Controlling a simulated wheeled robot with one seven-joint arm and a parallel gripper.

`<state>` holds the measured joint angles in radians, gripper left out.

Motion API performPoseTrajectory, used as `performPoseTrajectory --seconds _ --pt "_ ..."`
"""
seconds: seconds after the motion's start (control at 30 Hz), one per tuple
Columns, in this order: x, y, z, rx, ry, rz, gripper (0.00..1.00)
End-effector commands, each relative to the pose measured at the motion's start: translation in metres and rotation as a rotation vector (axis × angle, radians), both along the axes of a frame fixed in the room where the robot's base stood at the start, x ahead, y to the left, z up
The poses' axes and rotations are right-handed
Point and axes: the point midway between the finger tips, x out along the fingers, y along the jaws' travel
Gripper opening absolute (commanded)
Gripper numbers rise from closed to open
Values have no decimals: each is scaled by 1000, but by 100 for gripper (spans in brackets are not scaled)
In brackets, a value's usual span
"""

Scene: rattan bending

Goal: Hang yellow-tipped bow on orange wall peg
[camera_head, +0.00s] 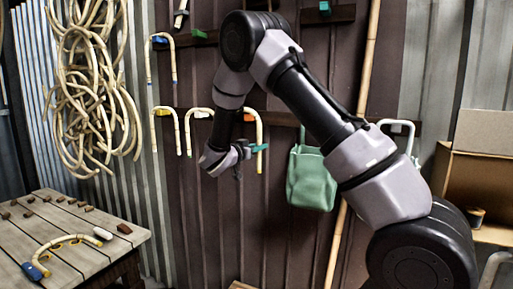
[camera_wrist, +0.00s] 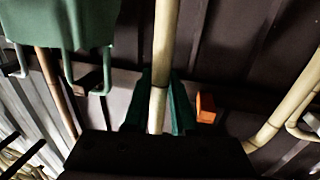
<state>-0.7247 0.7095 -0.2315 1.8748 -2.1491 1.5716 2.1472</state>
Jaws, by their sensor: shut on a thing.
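The bow (camera_head: 260,128) is a pale bent cane with a small yellowish lower tip, at the middle of the wall in the head view. My gripper (camera_head: 260,148), with teal fingers, is shut on its right leg. In the wrist view the cane (camera_wrist: 166,45) runs between the two green fingers (camera_wrist: 160,100). The orange peg (camera_head: 249,117) shows just under the bow's arch in the head view. In the wrist view the orange peg (camera_wrist: 205,107) is right of the cane, with a gap. I cannot tell whether the arch touches the peg. My arm hides the bow's left leg.
Other bows hang left on a yellow peg (camera_head: 162,112) and a white peg (camera_head: 202,114). A green bag (camera_head: 312,182) hangs close to the right. Cane coils (camera_head: 90,80) hang far left. A slatted table (camera_head: 75,265) holds another bow (camera_head: 62,241).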

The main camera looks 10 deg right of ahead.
Motion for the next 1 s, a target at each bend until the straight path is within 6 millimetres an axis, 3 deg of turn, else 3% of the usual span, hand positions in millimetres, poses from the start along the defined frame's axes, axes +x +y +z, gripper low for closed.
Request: performPoseTrajectory --seconds 1.0 --pt "58 -40 -8 -1 -1 -2 0"
